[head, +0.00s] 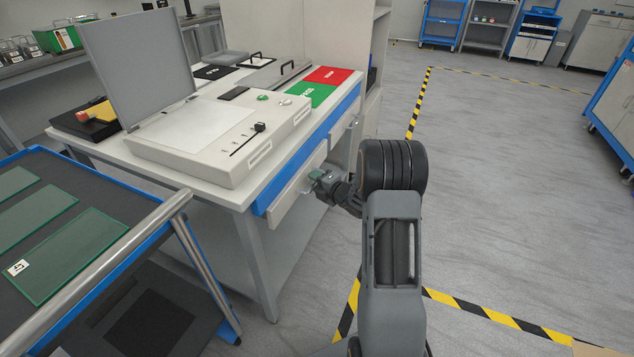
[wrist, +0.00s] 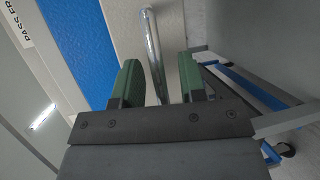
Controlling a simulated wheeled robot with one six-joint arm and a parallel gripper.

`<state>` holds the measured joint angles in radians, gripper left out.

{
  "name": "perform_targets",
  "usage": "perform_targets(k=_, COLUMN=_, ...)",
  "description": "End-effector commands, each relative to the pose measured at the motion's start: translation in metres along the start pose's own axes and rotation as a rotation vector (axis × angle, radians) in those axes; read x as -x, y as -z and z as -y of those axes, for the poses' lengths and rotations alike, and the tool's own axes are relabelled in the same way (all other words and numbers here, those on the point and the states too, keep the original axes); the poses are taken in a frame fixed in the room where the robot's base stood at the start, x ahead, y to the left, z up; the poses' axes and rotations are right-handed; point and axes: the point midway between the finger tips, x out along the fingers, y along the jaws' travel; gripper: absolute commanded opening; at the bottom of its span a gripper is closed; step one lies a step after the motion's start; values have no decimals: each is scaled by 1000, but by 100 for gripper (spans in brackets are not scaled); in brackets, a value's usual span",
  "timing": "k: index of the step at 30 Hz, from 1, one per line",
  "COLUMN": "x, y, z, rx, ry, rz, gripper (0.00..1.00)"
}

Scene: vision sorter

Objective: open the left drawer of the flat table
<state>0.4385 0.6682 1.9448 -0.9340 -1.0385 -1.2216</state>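The flat table (head: 252,190) stands left of centre in the head view, with a blue strip along its edge. The left drawer's pale front (head: 288,203) is under this strip, at the near end, and looks shut. My gripper (head: 317,180) is at this front and hides most of its handle. In the wrist view, the drawer's shiny bar handle (wrist: 152,40) runs between the two green fingers of my gripper (wrist: 159,80). The fingers are apart, with gaps beside the bar. The right drawer's handle (head: 352,122) shows farther along.
A control panel box (head: 190,150) with a grey screen (head: 140,65) is on the table. Green and red mats (head: 311,95) lie at its far end. A blue cart (head: 150,240) with glass plates is close on the left. Open grey floor (head: 490,180) lies to the right.

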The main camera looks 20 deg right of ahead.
Motion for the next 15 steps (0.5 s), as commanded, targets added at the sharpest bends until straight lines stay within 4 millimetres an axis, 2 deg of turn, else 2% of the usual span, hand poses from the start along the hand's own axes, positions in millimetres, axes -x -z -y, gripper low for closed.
perform_targets(k=5, x=0, y=0, z=0, rx=0, ry=0, rz=0, gripper=38)
perform_targets(k=15, x=0, y=0, z=0, rx=0, ry=0, rz=0, gripper=6)
